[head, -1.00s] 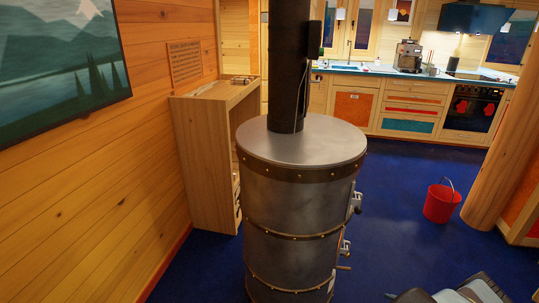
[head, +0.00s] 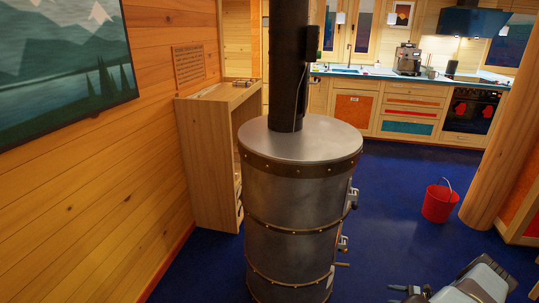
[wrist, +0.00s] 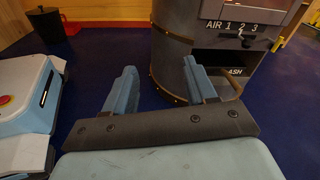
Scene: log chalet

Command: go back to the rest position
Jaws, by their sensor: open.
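My gripper (wrist: 160,88) shows in the wrist view with its two blue fingers spread wide apart. It is open, and nothing is between the fingers but blue floor and the lower part of the stove beyond. The grey metal stove (head: 299,190) stands upright in the middle of the head view. In the wrist view, the stove (wrist: 172,62) is behind the right finger, with its air slider and ash opening; I cannot tell whether they touch.
A red bucket (head: 439,203) stands on the blue floor to the right. A wooden shelf unit (head: 205,165) stands against the left wall. Kitchen cabinets (head: 408,108) line the back. A black pot (wrist: 46,23) shows in the wrist view.

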